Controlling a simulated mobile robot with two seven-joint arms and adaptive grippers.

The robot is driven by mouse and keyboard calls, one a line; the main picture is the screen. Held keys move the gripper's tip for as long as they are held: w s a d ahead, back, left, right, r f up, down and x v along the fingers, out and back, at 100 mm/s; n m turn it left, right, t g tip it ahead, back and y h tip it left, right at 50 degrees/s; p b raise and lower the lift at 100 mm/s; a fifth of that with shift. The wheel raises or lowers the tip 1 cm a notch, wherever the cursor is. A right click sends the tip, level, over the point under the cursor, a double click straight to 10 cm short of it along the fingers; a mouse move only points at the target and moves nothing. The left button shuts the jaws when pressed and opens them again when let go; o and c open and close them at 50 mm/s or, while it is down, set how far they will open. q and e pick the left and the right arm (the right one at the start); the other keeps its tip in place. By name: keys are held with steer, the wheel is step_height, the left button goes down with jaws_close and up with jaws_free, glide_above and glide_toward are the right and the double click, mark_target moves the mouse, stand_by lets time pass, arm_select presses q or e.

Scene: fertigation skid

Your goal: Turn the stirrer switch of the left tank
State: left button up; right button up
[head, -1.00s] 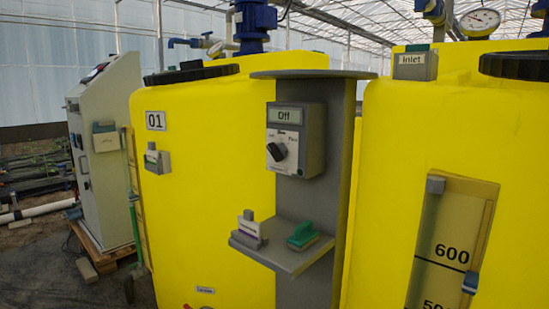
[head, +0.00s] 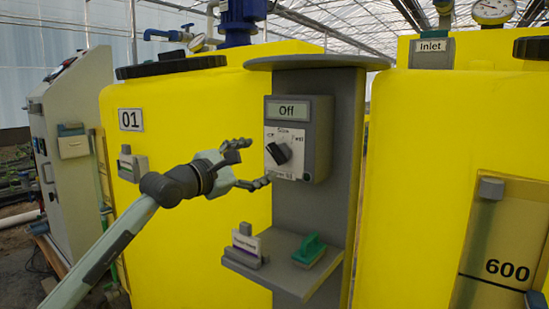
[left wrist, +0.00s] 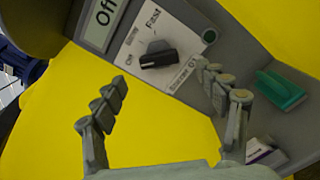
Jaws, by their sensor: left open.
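The stirrer switch is a black knob (head: 278,153) on a grey control box (head: 318,150), whose display reads "Off". The box is fixed to a grey post beside the left yellow tank (head: 190,215), marked 01. The knob also shows in the left wrist view (left wrist: 158,55), on a white plate with "Off" and "Fast" marks. My left gripper (head: 255,164) is open and empty, just left of the knob, its fingers pointing towards the box. In the left wrist view the fingers (left wrist: 160,90) are spread wide, with the knob beyond the gap between them. My right gripper is not in view.
A small grey shelf (head: 268,280) below the box holds a green-handled block (head: 309,250) and a card holder (head: 245,245). A second yellow tank (head: 420,180) stands at right. A grey cabinet (head: 75,150) stands at far left.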

mark_target(273, 155)
arm_select(q)
steer(key=x, duration=0.7)
steer(key=shift+w+p, duration=0.1)
steer(key=shift+p, duration=0.3)
steer(key=shift+w+d, duration=0.15)
steer(key=shift+w, duration=0.1)
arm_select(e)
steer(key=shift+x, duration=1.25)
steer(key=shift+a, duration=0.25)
arm_select(q)
steer(key=c, duration=1.2)
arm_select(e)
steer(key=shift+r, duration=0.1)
